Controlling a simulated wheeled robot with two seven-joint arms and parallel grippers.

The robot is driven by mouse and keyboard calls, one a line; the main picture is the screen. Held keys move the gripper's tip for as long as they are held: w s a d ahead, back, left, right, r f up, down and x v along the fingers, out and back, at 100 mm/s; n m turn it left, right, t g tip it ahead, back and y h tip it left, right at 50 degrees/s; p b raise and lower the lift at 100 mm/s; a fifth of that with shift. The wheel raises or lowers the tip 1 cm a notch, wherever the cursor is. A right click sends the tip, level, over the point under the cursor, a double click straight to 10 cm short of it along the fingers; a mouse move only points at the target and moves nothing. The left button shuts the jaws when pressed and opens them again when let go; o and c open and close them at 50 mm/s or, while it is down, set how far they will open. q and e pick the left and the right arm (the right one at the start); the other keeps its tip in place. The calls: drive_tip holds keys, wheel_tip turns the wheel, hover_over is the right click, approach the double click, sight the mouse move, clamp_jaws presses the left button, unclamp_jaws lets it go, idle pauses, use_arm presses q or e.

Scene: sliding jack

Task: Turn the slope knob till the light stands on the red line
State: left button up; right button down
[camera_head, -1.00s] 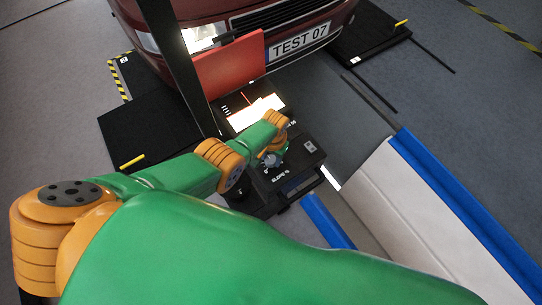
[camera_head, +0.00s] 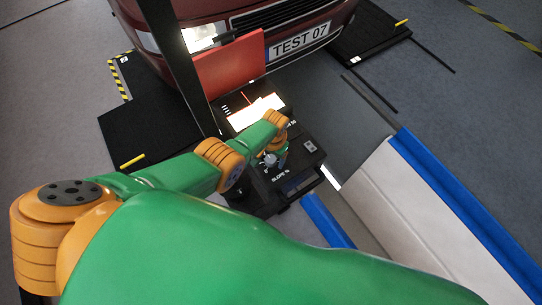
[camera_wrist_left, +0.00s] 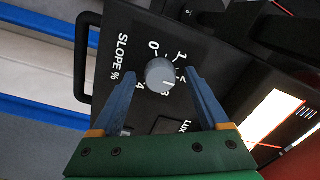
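The slope knob (camera_wrist_left: 160,75) is a grey round dial on a black panel, marked "SLOPE %" with numbers from 0 to 4. Its pale pointer mark lies near the 3. My left gripper (camera_wrist_left: 160,76) has its two blue fingers apart, one on each side of the knob; I cannot tell whether they touch it. In the head view my left gripper (camera_head: 271,160) is over the black control box (camera_head: 292,185). The bright light patch (camera_head: 257,111) shows on the box's screen, with a short red line (camera_head: 246,98) above its left part. My right gripper is not in view.
A red car (camera_head: 230,20) with plate "TEST 07" stands behind the box. A dark upright post (camera_head: 178,65) rises left of the screen. A black handle (camera_wrist_left: 82,60) borders the panel. A white and blue bench-like body (camera_head: 430,205) lies to the right.

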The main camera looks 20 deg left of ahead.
sight(272, 160)
use_arm(q)
wheel_tip(272, 160, up, 7)
drive_tip(key=p, duration=0.5)
drive_tip(key=shift+d+f, duration=0.15)
drive_tip(key=shift+f, duration=0.05)
drive_tip(key=shift+s+r, duration=0.1)
drive_tip(key=shift+r, duration=0.25)
drive_tip(key=shift+f, duration=0.1)
